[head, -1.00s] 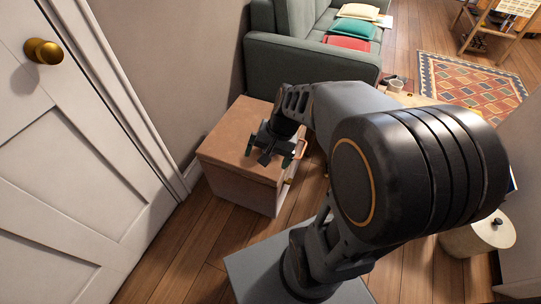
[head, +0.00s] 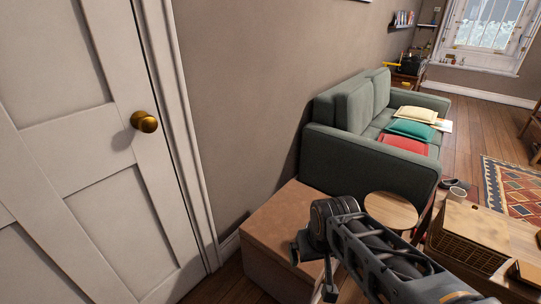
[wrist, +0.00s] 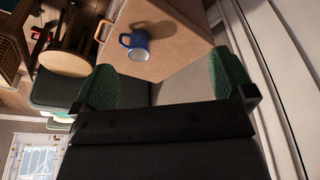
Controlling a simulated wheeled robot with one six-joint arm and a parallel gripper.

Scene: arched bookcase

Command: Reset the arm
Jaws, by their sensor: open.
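My gripper (head: 314,268) is low in the centre of the head view, at the end of my arm, which reaches in from the lower right. It is in front of the brown chest (head: 268,218). In the wrist view my gripper (wrist: 159,76) has its two green-padded fingers wide apart with nothing between them. Beyond the fingertips a blue mug (wrist: 128,43) rests on the brown chest top (wrist: 180,30). The mug does not show in the head view.
A white door (head: 60,150) with a brass knob (head: 144,121) is on the left. A green sofa (head: 375,165) stands behind the chest. A round wooden top (head: 391,211) and a wicker basket (head: 465,245) are on the right, close to my arm.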

